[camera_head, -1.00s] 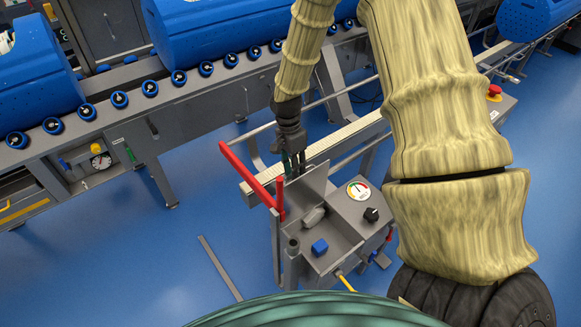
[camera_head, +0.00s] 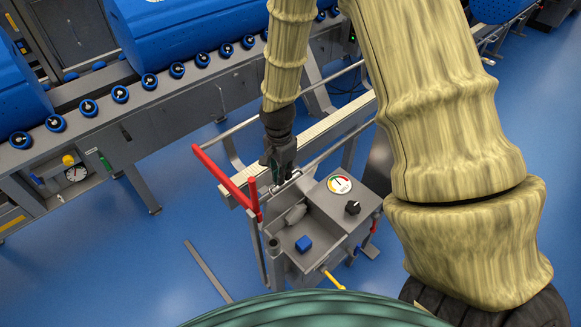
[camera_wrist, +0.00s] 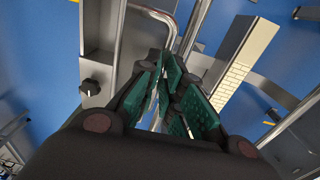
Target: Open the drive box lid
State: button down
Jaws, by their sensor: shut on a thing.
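The drive box (camera_head: 330,262) is a grey metal box on a stand, right of the red handle bars. Its top is open and the inside shows, with a blue block (camera_head: 303,243) and a grey part (camera_head: 294,214) in it. The lid (camera_head: 290,183) is at the box's far edge, seen nearly edge-on and partly hidden by my gripper (camera_head: 279,176). My gripper points down there, shut on the lid. In the wrist view, the green finger pads (camera_wrist: 178,95) close around a thin grey edge, mostly hidden between them.
A round gauge (camera_head: 339,184) and a black knob (camera_head: 352,207) sit on the box's right panel. Red handle bars (camera_head: 228,178) stand just left. Blue floor (camera_head: 130,260) is free at left.

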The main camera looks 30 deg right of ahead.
jog(key=shift+s+r, duration=0.1)
jog(key=c, duration=1.6)
grip_release()
jog(key=shift+w+a+f, duration=0.2)
jog(key=shift+w+f, duration=0.05)
jog(key=shift+w, duration=0.15)
jog(key=shift+o, duration=0.4)
jog(key=shift+w+f, duration=0.1)
jog(key=shift+w, duration=0.1)
notch_tip(320, 180, up, 13)
jog(key=p, duration=1)
jog(key=shift+w+f, duration=0.15)
jog(key=shift+w, duration=0.15)
jog(key=shift+p, duration=0.45)
notch_tip(320, 180, up, 12)
jog(key=shift+w, duration=0.2)
jog(key=shift+a, duration=0.1)
